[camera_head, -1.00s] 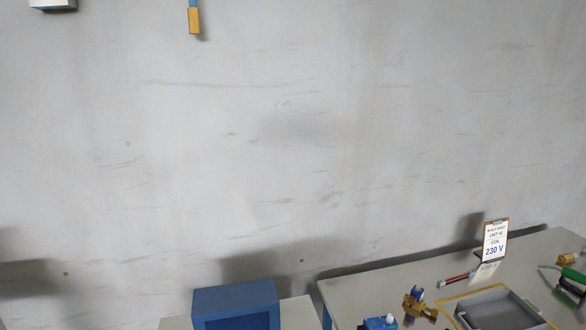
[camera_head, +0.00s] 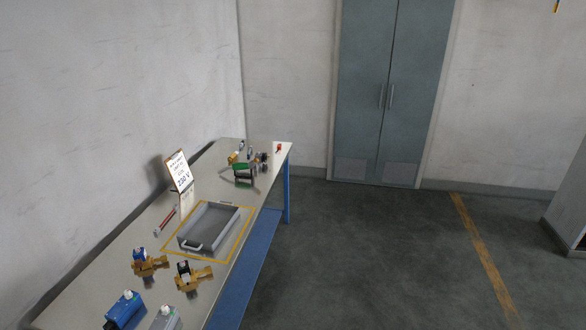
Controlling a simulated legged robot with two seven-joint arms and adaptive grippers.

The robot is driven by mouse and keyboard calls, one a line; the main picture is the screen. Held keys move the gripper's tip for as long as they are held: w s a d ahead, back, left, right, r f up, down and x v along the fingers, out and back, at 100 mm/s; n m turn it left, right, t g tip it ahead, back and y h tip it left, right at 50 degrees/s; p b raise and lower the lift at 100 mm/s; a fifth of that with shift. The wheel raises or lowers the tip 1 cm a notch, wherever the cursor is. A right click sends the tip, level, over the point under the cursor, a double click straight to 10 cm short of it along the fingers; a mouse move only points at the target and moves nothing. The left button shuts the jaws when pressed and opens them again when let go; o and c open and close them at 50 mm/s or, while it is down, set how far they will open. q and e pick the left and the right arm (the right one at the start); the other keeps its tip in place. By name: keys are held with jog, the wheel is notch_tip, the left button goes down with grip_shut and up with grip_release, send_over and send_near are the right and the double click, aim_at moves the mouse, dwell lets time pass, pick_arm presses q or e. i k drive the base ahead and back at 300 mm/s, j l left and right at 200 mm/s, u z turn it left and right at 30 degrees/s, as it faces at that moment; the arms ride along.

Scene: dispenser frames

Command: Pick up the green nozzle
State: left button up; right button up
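A small green and black object (camera_head: 242,168) lies towards the far end of the workbench, beyond the grey tray. It is the only green thing I can make out, and it is too small to tell whether it is the green nozzle. Neither of my grippers is in view.
The long workbench (camera_head: 152,222) stands along the left wall. The floor (camera_head: 370,260) to the right is clear.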

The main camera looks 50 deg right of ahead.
aim_at(240, 166)
jog(key=z, duration=1.25)
jog(key=i+l+z, duration=0.4)
jog(key=i, duration=0.65)
jog(key=i+z, duration=0.4)
jog(key=i, duration=0.7)
jog(key=i+l+u, duration=0.1)
jog(key=i+u, duration=0.15)
jog(key=i, duration=0.2)
jog(key=i+l+u, duration=0.25)
jog(key=i, duration=0.25)
jog(key=i+l+u, duration=0.25)
jog(key=i, duration=0.2)
jog(key=i+l+u, duration=0.25)
jog(key=i, duration=0.15)
